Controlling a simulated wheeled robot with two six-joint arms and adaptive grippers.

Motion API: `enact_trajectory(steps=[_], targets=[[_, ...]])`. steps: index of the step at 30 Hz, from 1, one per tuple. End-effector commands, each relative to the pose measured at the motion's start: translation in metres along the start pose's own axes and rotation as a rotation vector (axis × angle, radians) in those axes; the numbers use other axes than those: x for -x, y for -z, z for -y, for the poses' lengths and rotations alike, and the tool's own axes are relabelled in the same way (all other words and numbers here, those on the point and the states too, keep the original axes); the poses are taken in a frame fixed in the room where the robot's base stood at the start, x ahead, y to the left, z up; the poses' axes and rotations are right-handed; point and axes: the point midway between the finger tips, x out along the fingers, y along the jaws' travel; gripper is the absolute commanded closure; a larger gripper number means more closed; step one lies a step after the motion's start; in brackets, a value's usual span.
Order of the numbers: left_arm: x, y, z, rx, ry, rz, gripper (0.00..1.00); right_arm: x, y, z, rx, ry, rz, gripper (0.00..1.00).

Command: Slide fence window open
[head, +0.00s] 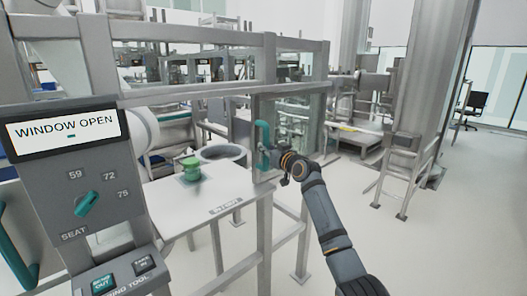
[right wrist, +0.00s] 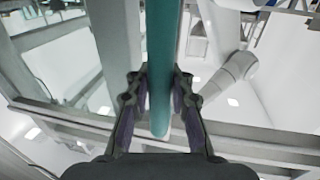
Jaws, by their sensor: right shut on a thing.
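The fence window (head: 297,122) is a clear pane in a grey frame at the right end of the fence (head: 190,92). Its upright teal handle (head: 262,132) is on the left side of the pane. My right gripper (head: 268,160) is at the lower part of this handle, its arm coming up from the lower right. In the right wrist view the teal handle (right wrist: 161,60) runs between the two fingers of my right gripper (right wrist: 159,100), which is shut on it. The display (head: 63,133) on the left panel reads "WINDOW OPEN". My left gripper is not in view.
The grey control panel (head: 85,190) with a teal knob (head: 87,204) fills the left.

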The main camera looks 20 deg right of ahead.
Motion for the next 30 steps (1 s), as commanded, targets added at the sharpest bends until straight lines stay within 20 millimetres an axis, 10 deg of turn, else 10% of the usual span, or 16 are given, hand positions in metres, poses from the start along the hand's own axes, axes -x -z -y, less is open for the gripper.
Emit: enact_trajectory(steps=[11, 12, 17, 30], targets=[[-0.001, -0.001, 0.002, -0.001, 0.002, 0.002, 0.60, 0.000, -0.007, -0.002, 0.002, -0.001, 0.015, 1.00], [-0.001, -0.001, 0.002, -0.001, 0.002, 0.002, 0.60, 0.000, -0.007, -0.002, 0.002, -0.001, 0.016, 0.75], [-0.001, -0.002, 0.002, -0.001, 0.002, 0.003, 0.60, 0.000, -0.005, -0.001, 0.002, -0.001, 0.010, 0.55], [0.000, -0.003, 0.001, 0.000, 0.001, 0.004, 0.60, 0.017, -0.002, -0.002, 0.005, -0.001, 0.004, 0.55]])
